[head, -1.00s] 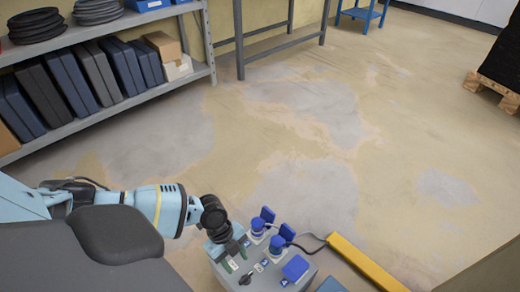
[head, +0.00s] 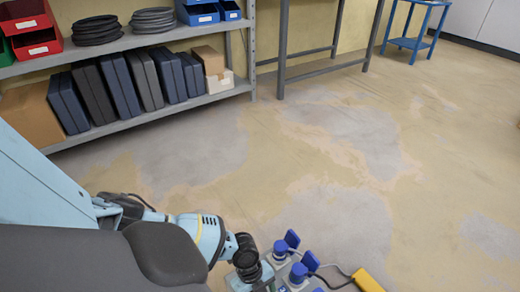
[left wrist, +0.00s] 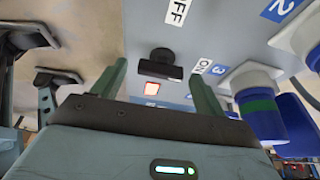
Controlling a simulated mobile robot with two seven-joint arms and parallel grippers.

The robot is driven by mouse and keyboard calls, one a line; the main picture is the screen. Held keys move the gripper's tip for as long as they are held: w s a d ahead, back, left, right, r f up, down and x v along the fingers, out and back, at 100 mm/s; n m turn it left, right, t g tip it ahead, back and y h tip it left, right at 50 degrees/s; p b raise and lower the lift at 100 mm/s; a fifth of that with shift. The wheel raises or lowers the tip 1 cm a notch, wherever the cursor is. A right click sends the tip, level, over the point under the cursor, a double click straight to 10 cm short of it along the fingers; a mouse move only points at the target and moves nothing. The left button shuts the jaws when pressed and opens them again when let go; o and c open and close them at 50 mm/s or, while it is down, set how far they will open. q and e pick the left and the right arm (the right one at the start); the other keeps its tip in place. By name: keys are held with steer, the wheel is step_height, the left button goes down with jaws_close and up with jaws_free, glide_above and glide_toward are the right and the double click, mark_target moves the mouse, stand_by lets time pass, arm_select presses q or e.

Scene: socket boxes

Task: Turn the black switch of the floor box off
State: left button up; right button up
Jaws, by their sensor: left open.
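The grey floor box (left wrist: 225,30) fills the upper part of the left wrist view. Its black switch (left wrist: 160,66) shows there between my left gripper's fingertips (left wrist: 158,82), with the green fingers apart on either side of it. I cannot tell whether either finger touches it. In the head view the box (head: 284,271) is cut by the bottom edge, and the switch is out of the picture. My right gripper is not in view.
Blue plugs (head: 299,273) sit in sockets on the box, close to my left gripper; one also shows in the left wrist view (left wrist: 262,112). A cable runs right to a yellow bar (head: 367,281). A shelf (head: 150,118) stands at the back left. Wide floor is clear.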

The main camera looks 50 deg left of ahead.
arm_select(q)
steer(key=c, duration=1)
